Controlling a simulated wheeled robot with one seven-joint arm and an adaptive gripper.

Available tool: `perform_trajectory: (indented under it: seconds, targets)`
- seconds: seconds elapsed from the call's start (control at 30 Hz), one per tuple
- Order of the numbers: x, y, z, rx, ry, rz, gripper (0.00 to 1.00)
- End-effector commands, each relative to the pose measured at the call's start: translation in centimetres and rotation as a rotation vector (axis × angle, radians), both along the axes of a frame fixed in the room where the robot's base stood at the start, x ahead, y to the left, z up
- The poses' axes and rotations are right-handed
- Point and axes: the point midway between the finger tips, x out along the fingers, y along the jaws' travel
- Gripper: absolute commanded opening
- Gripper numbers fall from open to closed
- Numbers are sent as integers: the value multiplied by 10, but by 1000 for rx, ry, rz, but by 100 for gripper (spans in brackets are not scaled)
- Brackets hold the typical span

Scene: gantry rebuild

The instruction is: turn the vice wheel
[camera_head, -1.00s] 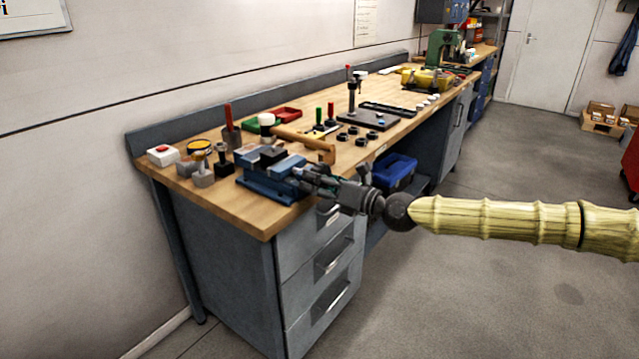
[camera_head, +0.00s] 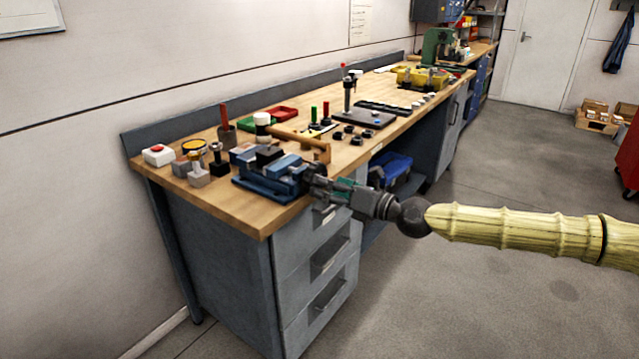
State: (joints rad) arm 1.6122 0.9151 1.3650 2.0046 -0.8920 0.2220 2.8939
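The blue vice (camera_head: 262,186) sits on the near front corner of the wooden bench top, with a dark block at its jaws. My gripper (camera_head: 314,184) is at the vice's right-hand end, over the bench's front edge, with its arm coming in from the right. The vice wheel cannot be made out; the gripper and its fingers cover that end of the vice. The fingers are small and dark here, so I cannot tell whether they are open, shut, or touching the wheel.
A hammer (camera_head: 300,140) with a wooden handle lies just behind the vice. A red-button box (camera_head: 158,155) and small fixtures stand to its left. Drawers (camera_head: 322,262) are below the gripper.

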Motion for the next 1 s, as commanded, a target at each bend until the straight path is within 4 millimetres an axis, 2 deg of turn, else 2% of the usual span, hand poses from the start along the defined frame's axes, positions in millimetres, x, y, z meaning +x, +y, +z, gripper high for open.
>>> perform_trajectory:
  seconds: [0.3,0.5,0.7,1.0]
  targets:
    - [-25,-36,0,2,0,-2,95]
    - [-38,-52,-1,1,1,0,95]
    - [-44,-61,0,0,0,0,95]
    - [-45,-62,0,0,-1,1,95]
